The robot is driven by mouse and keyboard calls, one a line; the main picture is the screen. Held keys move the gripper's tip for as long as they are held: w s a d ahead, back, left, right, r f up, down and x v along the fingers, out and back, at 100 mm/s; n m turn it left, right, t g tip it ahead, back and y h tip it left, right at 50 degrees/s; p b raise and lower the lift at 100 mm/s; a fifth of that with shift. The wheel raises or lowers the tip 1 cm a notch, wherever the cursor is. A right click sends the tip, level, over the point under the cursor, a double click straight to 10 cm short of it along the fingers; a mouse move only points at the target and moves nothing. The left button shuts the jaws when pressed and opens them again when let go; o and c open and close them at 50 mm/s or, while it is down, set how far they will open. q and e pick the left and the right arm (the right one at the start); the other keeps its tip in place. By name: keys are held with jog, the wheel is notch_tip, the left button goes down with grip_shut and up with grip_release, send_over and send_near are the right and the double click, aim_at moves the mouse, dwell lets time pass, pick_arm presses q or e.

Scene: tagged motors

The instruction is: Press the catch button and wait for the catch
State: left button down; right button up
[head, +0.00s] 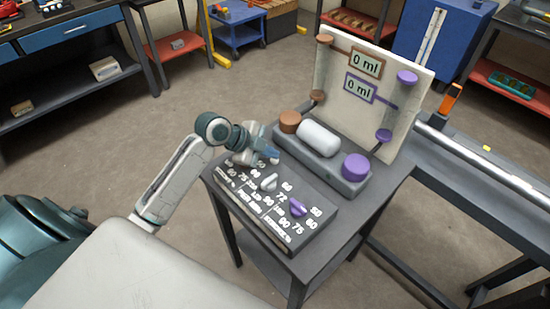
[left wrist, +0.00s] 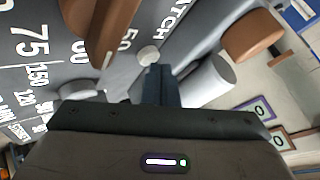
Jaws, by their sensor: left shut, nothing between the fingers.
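A dark dial panel (head: 249,214) with white numbers lies on a small dark stand. My left gripper (head: 270,152) is shut and empty over the panel's back left part. In the left wrist view its fingertips (left wrist: 158,70) are at the edge of a small round white button (left wrist: 148,55), near lettering that ends in "TCH". I cannot tell whether they touch it. The button is hidden in the head view. A brown knob (left wrist: 112,30) is close to the gripper. A grey-white knob (head: 268,182) and a purple knob (head: 297,208) are on the panel. My right gripper is not in view.
Behind the panel a grey block holds a brown cylinder (head: 290,122), a white cylinder (head: 318,138) and a purple cylinder (head: 356,167). An upright cream board (head: 340,110) has two displays, both reading 0 ml. A dark bench with a metal rail (head: 490,166) stands at right.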

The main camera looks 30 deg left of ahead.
pick_arm(q)
jog(key=shift+r+p, duration=0.6)
jog(key=shift+r, duration=0.1)
notch_tip(320, 180, up, 6)
jog(key=p, duration=0.4)
jog(key=shift+p, duration=0.3)
dwell(0.7)
